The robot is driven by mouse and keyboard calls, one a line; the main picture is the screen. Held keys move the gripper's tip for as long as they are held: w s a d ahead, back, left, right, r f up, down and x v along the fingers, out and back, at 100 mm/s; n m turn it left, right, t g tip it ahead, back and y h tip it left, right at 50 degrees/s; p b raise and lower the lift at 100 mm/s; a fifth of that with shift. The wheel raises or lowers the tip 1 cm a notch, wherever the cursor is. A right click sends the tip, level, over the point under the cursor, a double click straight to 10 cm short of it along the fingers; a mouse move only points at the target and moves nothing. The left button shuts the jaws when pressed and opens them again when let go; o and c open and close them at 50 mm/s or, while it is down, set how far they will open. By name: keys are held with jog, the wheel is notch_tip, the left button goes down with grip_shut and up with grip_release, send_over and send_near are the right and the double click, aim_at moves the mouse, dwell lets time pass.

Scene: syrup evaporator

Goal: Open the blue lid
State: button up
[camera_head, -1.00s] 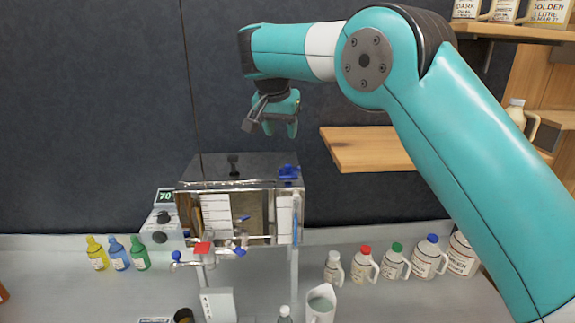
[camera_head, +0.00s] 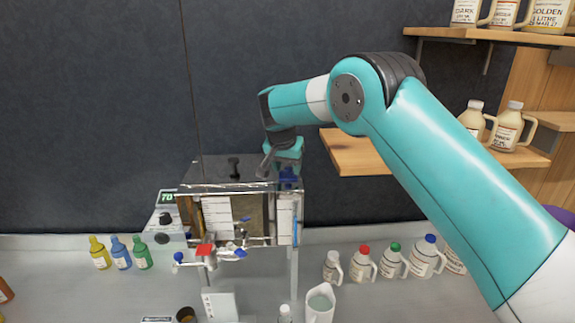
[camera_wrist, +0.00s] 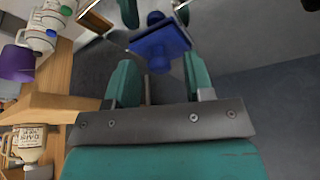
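The blue lid (camera_head: 289,178) is a small square blue cover with a knob. It sits at the top right corner of the metal evaporator (camera_head: 225,187). In the wrist view the blue lid (camera_wrist: 160,46) lies ahead, in line with the gap between my fingers. My gripper (camera_head: 281,163) is just above the lid, pointing down. In the wrist view its teal fingers (camera_wrist: 158,72) are apart with nothing held between them. Part of the lid is hidden by the gripper in the head view, and I cannot tell whether they touch.
A wooden shelf (camera_head: 360,153) is close at the right. Several jugs (camera_head: 395,262) stand on the counter at right, and coloured bottles (camera_head: 121,254) at left. A pitcher (camera_head: 320,303) stands in front.

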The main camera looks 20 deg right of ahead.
aim_at(299, 178)
grip_shut()
jog(key=shift+d+b, duration=0.1)
jog(key=shift+b, duration=0.2)
jog(key=n+b, duration=0.1)
jog(key=n, duration=0.1)
jog(key=s+d+n+y+b, duration=0.1)
jog(key=b, duration=0.1)
jog(key=shift+s+d+f+n+t+b, duration=0.1)
jog(key=shift+d+f+n+t+b, duration=0.1)
jog(key=shift+n+t+b, duration=0.15)
jog(key=d+n+y+b, duration=0.1)
jog(key=n, duration=0.1)
jog(key=d+n+y, duration=0.1)
jog(key=n, duration=0.1)
jog(key=shift+s+r+n+b, duration=0.2)
jog(key=shift+s+n+b, duration=0.05)
jog(key=shift+s+b, duration=0.15)
jog(key=shift+w+d+r+n+g+y+p, duration=0.1)
jog(key=shift+w+d+n+g+y+p, duration=0.45)
jog(key=shift+n, duration=1.3)
jog(key=shift+d+f+n+g+y+p, duration=0.15)
jog(key=shift+d+n+y+p, duration=0.45)
jog(key=shift+d+n+p, duration=0.95)
jog(key=shift+w+d+r+n+g+y+p, duration=0.15)
jog(key=shift+w+d+n+g+y+p, duration=0.3)
jog(key=shift+n, duration=1.75)
jog(key=shift+s, duration=0.1)
